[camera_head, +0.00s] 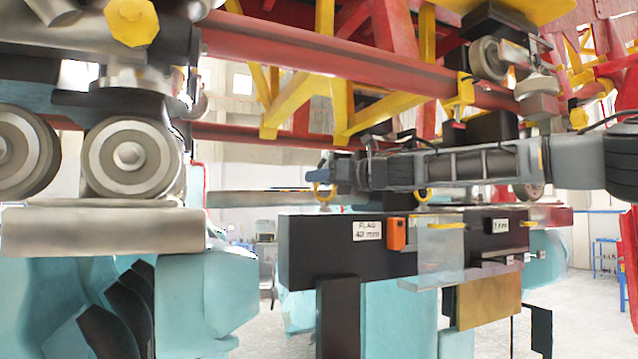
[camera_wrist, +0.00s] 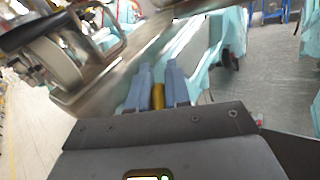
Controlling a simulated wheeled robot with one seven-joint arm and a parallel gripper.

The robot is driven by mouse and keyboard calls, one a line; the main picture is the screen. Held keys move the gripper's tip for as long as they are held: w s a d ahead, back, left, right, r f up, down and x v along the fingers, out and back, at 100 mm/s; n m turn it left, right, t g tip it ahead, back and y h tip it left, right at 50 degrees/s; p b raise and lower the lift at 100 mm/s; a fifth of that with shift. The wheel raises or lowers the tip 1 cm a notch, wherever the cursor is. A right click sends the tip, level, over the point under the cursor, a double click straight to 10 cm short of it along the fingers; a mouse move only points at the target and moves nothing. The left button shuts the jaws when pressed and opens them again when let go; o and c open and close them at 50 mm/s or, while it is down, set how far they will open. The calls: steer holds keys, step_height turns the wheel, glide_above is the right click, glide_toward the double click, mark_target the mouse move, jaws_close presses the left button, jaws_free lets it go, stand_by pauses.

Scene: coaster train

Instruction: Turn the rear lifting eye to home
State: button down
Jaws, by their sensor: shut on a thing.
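A yellow lifting eye (camera_head: 323,193) stands at the left on top of the black block labelled "FLAG 40 mm" (camera_head: 335,255). My gripper (camera_head: 318,177) reaches in from the right and is shut on this eye. In the wrist view the eye (camera_wrist: 158,97) shows as a yellow piece between the two blue-grey fingers of my gripper (camera_wrist: 158,85). A second yellow eye (camera_head: 422,196) stands further right, partly hidden by my arm. No label tells which eye is the rear one, and the home mark cannot be made out.
A red rail (camera_head: 340,62) with yellow braces runs above my arm. Large grey wheels (camera_head: 130,157) stand at the left. An orange box (camera_head: 396,234) and a clear plate (camera_head: 440,250) sit on the block's front. Open floor (camera_head: 590,300) lies to the right.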

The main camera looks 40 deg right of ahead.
steer(key=m+h, duration=0.1)
steer(key=h, duration=0.1)
steer(key=m+h, duration=0.2)
steer(key=h, duration=0.1)
steer(key=shift+a+r+t+h+p, duration=0.15)
steer(key=shift+t+h+p, duration=0.15)
steer(key=m+h, duration=0.1)
steer(key=h, duration=0.1)
steer(key=m+g+h, duration=0.1)
steer(key=m+h, duration=0.1)
steer(key=m+h+p, duration=0.1)
steer(key=m+h, duration=0.1)
steer(key=h, duration=0.1)
steer(key=shift+d+g, duration=0.3)
steer(key=shift+d, duration=0.05)
steer(key=m+g+h, duration=0.1)
steer(key=h, duration=0.1)
steer(key=m+g+h, duration=0.1)
steer(key=m, duration=0.1)
steer(key=m+g+h, duration=0.1)
steer(key=g+h, duration=0.1)
steer(key=shift+s+d+m+h, duration=0.2)
steer(key=shift+d+m+h, duration=0.1)
steer(key=shift+s+d+m+g+h, duration=0.15)
steer(key=shift+m+g+h, duration=0.65)
steer(key=shift+g, duration=0.35)
steer(key=shift+s+d+m+g+h, duration=0.1)
steer(key=shift+m+g+h, duration=0.6)
steer(key=shift+m+g, duration=0.35)
